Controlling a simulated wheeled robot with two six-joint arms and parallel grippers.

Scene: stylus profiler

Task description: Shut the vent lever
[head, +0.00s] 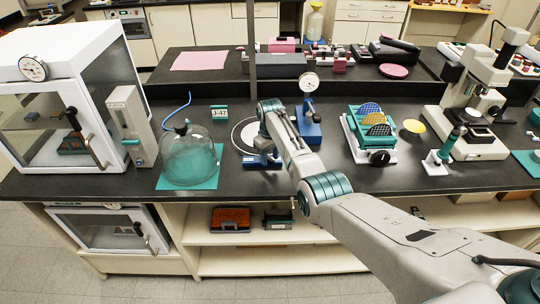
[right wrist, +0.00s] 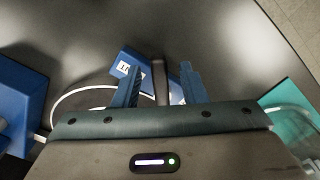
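The vent lever (right wrist: 160,80) shows in the right wrist view as a dark upright bar beside a blue block (right wrist: 133,66) with a white label. In the head view the blue block (head: 262,161) lies on the bench right of the bell jar. My right gripper (head: 262,146) reaches down over it and hides most of the lever. In the right wrist view its two blue fingers (right wrist: 163,87) are apart, one on each side of the lever, with gaps on both sides. My left gripper is in neither view.
The glass bell jar (head: 188,160) stands on a teal mat (head: 163,182) to the left. A blue dial gauge stand (head: 308,128) is close on the right. A teal rack (head: 370,130) of discs is farther right. Bare black bench lies in front.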

